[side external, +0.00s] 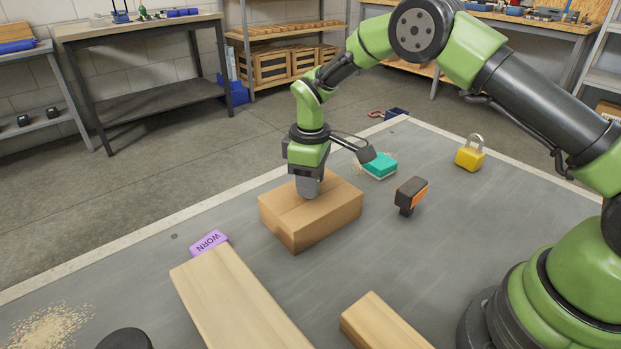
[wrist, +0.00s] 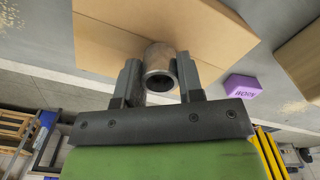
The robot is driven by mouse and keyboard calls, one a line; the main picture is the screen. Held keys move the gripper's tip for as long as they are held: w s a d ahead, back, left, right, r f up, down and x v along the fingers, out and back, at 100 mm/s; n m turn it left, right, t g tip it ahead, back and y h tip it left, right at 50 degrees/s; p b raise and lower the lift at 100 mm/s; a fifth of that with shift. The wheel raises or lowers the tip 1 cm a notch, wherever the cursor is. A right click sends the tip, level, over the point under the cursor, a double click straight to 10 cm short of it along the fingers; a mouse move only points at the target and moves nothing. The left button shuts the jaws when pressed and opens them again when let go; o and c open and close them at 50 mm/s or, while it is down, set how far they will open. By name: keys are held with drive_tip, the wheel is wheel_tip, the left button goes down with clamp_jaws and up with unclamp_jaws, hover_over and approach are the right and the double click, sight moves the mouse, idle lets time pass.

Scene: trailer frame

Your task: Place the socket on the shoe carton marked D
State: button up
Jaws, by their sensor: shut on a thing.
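My gripper (side external: 309,178) is shut on the socket (side external: 308,189), a grey metal cylinder, and points down over the cardboard carton (side external: 325,226). In the wrist view the socket (wrist: 158,56) sits between the two fingers (wrist: 159,82), its open end facing the camera. The carton top (wrist: 108,38) lies right behind it. The socket's lower end is at or just above the carton top; I cannot tell whether it touches. The carton is closed, with a seam along its top. No letter D is readable on the faces I see.
A purple block marked WORN (side external: 209,242) and wooden beams (side external: 235,305) lie in front of the carton. A teal brush (side external: 380,166), a black-and-orange tool (side external: 411,194) and a yellow padlock (side external: 470,154) lie to the right. Grey bench surface is clear between them.

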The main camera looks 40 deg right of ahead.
drive_tip(key=o, duration=1)
drive_tip(key=shift+f, duration=0.1)
drive_tip(key=shift+c, duration=0.2)
wheel_tip(320, 180, up, 12)
drive_tip(key=shift+r, duration=0.25)
drive_tip(key=s+d+r+m+t+y, duration=0.1)
drive_tip(key=s+r+m+t, duration=0.3)
drive_tip(key=s+r, duration=0.7)
drive_tip(key=s+m+t+y, duration=0.1)
drive_tip(key=s+m+t, duration=0.2)
drive_tip(key=s, duration=1.2)
drive_tip(key=m, duration=0.3)
drive_tip(key=shift+s+d+r+m, duration=0.2)
drive_tip(key=shift+r+m, duration=0.1)
drive_tip(key=shift+m, duration=0.1)
